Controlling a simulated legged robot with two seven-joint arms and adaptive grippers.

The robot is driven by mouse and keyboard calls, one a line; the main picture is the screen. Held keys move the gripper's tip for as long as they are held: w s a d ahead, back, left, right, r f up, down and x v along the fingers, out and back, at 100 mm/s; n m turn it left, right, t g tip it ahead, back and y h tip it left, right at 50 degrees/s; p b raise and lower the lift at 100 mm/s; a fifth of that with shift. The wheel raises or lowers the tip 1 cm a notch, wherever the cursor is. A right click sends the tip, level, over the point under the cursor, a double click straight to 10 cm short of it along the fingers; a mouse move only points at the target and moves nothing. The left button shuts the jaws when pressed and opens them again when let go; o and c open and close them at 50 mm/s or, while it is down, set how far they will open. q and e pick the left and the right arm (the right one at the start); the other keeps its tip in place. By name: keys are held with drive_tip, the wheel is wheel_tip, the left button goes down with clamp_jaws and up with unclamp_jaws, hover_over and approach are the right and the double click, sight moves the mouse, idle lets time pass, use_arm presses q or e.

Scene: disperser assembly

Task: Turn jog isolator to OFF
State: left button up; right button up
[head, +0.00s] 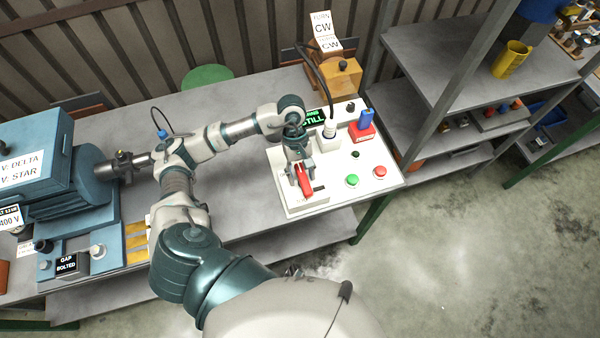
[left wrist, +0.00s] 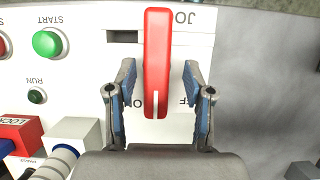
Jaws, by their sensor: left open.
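The jog isolator is a red lever handle (left wrist: 157,60) on a white control panel (left wrist: 75,12); it also shows in the head view (head: 305,181). In the left wrist view the handle runs straight up and down the picture, with a white line at its lower end. Upside-down lettering beside that end is partly covered: "ON" on the left, "FF" on the right. My left gripper (head: 300,168) is open over the isolator. In the left wrist view its fingers (left wrist: 160,95) stand on either side of the handle with gaps on both sides. My right gripper is not seen.
The panel carries a green button (head: 352,180), a red button (head: 380,171), a blue-and-red lock piece (head: 364,128) and a plugged cable near the gripper. A blue motor (head: 90,180) stands on the bench at left. The grey bench (head: 236,205) between is mostly bare.

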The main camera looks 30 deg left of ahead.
use_arm(q)
drive_tip(key=shift+d+r, duration=0.1)
drive_tip(key=shift+d, duration=0.7)
drive_tip(key=shift+a, duration=0.15)
drive_tip(key=c, duration=0.7)
drive_tip(key=shift+a, duration=0.25)
clamp_jaws()
drive_tip(key=shift+a, duration=0.2)
drive_tip(key=shift+d, duration=0.15)
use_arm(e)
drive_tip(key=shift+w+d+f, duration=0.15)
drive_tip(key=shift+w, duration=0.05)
